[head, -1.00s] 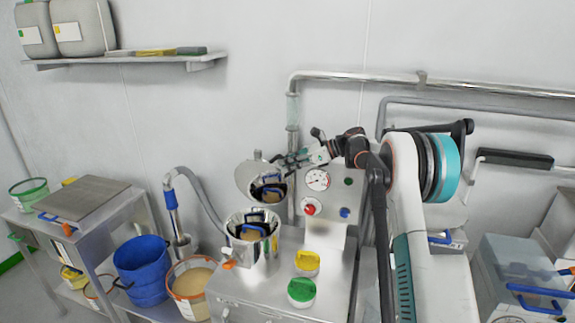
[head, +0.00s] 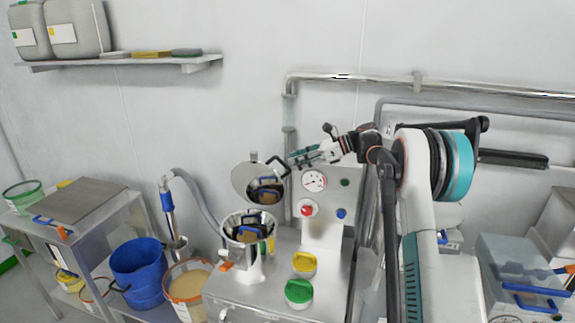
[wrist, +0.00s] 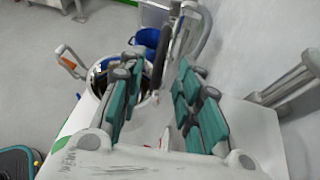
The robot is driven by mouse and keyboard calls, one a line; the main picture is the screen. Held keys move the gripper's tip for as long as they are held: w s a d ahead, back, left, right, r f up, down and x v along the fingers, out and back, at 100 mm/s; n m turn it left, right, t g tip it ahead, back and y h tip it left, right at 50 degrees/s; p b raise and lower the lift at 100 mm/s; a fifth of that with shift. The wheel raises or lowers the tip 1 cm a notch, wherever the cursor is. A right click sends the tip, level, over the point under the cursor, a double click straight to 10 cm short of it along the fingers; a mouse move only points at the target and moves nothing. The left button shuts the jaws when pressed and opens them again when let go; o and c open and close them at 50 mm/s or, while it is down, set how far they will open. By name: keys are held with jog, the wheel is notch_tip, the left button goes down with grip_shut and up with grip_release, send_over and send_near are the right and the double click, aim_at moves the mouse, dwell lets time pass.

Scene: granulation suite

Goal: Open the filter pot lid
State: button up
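The filter pot (head: 240,252) is a shiny steel vessel standing on the steel machine cabinet, with an orange clamp (head: 226,266) at its lower left. Its round lid (head: 243,180) stands raised and tilted back above the rim, so the mouth is open. In the wrist view the teal-padded fingers (wrist: 157,92) are spread, with nothing clearly held. The pot (wrist: 97,76) shows partly behind the left finger, and the orange clamp (wrist: 68,58) beside it.
A gauge panel (head: 323,210) with a red button (head: 306,210) stands below and right of my gripper. Yellow (head: 304,262) and green (head: 299,291) capped items sit on the cabinet. A blue bucket (head: 138,268) stands left. Wall pipes (head: 360,80) run behind.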

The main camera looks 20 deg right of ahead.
jog(key=v, duration=0.6)
jog(key=shift+d, duration=0.25)
jog(key=shift+s, duration=0.1)
jog(key=shift+c, duration=0.2)
